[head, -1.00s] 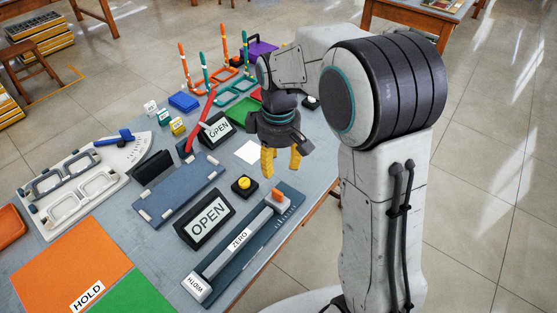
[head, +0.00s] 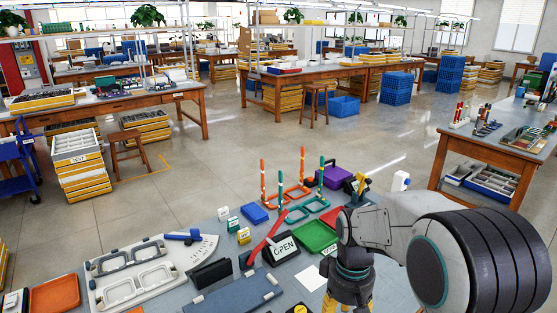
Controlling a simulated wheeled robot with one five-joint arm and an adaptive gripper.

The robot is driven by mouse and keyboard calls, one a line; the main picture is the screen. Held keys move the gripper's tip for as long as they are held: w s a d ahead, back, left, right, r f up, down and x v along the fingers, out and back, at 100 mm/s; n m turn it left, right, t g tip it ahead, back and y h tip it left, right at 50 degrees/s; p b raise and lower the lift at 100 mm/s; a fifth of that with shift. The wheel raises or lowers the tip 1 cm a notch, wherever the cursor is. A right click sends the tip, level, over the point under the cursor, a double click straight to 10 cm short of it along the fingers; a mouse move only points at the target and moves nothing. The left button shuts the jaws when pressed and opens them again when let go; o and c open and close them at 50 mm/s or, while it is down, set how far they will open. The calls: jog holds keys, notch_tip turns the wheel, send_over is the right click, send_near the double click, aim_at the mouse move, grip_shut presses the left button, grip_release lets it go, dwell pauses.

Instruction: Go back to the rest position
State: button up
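My gripper (head: 348,303) hangs over the bench at the bottom edge of the head view, below my arm's wrist. Its yellow fingers stand apart at the visible part, with nothing seen between them. The fingertips are cut off by the picture's lower edge. Orange (head: 291,197) and teal (head: 308,209) frame shapes with upright posts stand at the back of the bench.
An OPEN sign (head: 285,248), a red lever (head: 265,237), a green tray (head: 315,236), a blue block (head: 254,213) and a purple case (head: 329,175) crowd the bench near my arm. A white card (head: 311,277) lies left of my gripper. Open floor (head: 225,165) lies beyond the bench.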

jog(key=s+d+r+m+t+p, duration=0.3)
jog(key=s+r, duration=0.8)
jog(key=s, duration=0.5)
jog(key=shift+s+d+r+t+p, duration=0.2)
jog(key=shift+s+r+t+p, duration=0.1)
jog(key=shift+t, duration=0.3)
grip_shut()
dwell(0.6)
jog(key=shift+w, duration=0.1)
